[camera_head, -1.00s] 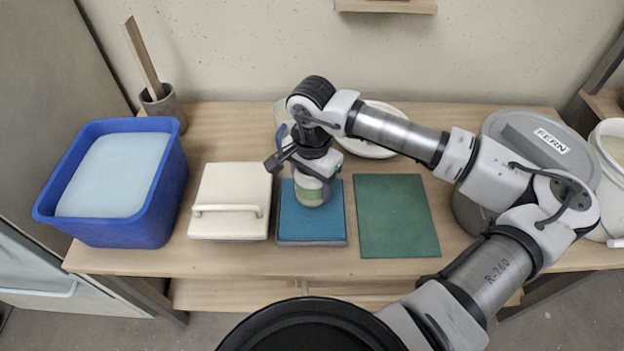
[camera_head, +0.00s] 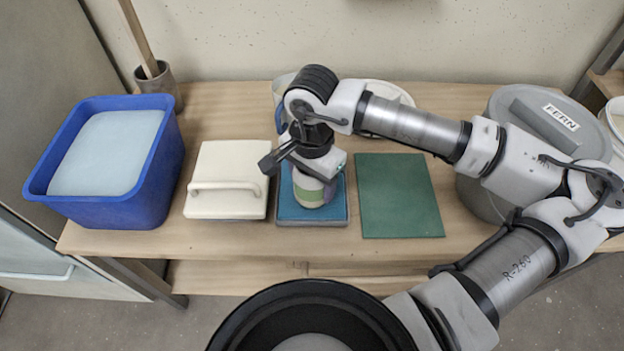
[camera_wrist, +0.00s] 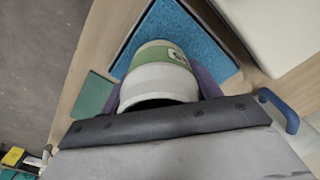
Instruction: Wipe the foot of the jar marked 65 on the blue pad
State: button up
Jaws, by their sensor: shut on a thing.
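The jar (camera_head: 310,191) has a pale upper part and a green band. It is at the blue pad (camera_head: 333,212), over or on its surface; the gap beneath it, if any, is hard to tell. My gripper (camera_head: 313,172) is above the pad and shut on the jar. In the wrist view the jar (camera_wrist: 158,86) shows its open mouth, a grey-white band and a green band with a white label, too small to read. Purple finger parts lie at both sides of it, and the blue pad (camera_wrist: 190,35) lies behind it.
A blue tub (camera_head: 168,160) of pale liquid stands at the left. A cream lidded block (camera_head: 228,165) lies left of the pad, and a green mat (camera_head: 398,195) right of it. A grey FERN bucket (camera_head: 480,198) stands at the right. Bowls are partly hidden behind my arm.

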jog(key=shift+w+b, duration=1.15)
jog(key=shift+w, duration=2.05)
jog(key=shift+s+b, duration=0.95)
jog(key=shift+s, duration=2.55)
jog(key=shift+w+b, duration=1.15)
jog(key=shift+w, duration=2.35)
jog(key=shift+r, duration=0.1)
notch_tip(320, 180, up, 7)
jog(key=p, duration=0.4)
